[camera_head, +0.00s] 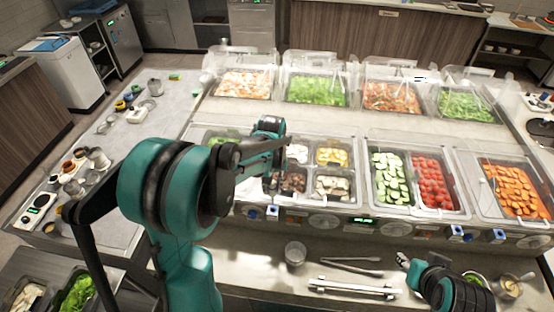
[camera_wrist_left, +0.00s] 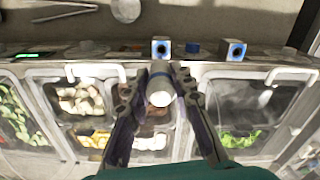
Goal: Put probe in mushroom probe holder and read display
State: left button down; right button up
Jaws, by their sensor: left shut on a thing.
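My left gripper (camera_head: 268,180) is over the left front part of the food counter. In the left wrist view, its fingers (camera_wrist_left: 161,72) are shut on a white, round-ended probe (camera_wrist_left: 159,92). Two blue-faced holders stand on the counter's front edge: one (camera_wrist_left: 160,48) just beyond the fingertips, the other (camera_wrist_left: 233,50) to its right. They also show in the head view (camera_head: 272,213). I cannot tell which serves the mushrooms. Brown mushrooms (camera_head: 292,181) lie in a bin by the gripper. A small green display (camera_head: 362,220) is lit; its digits are unreadable. My right gripper (camera_head: 403,260) is low at the right, its jaws unclear.
Bins of cucumber (camera_head: 389,178), tomato (camera_head: 431,182) and carrot (camera_head: 516,188) are to the right. Clear covers (camera_head: 318,60) stand over the rear bins.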

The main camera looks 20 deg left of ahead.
aim_at(272, 196)
pick_arm(q)
jog(key=shift+w+a+r, duration=0.15)
jog(key=shift+a+r, duration=0.05)
jog(key=shift+r, duration=0.45)
jog(key=shift+f+b, duration=1.7)
jog(key=shift+f, duration=1.25)
pick_arm(e)
jog(key=shift+w+f, duration=0.15)
jog(key=shift+f, duration=1.15)
pick_arm(q)
jog(key=shift+f+b, duration=0.35)
jog(key=shift+b, duration=0.2)
pick_arm(e)
jog(key=shift+f, duration=0.6)
pick_arm(q)
jog(key=shift+f, duration=0.2)
pick_arm(e)
jog(key=shift+f, duration=0.2)
pick_arm(q)
jog(key=shift+f+b, duration=0.35)
jog(key=shift+b, duration=0.15)
pick_arm(e)
jog(key=shift+f, duration=0.3)
pick_arm(q)
jog(key=shift+f+b, duration=1.7)
jog(key=shift+f, duration=0.25)
pick_arm(e)
jog(key=shift+f, duration=1.7)
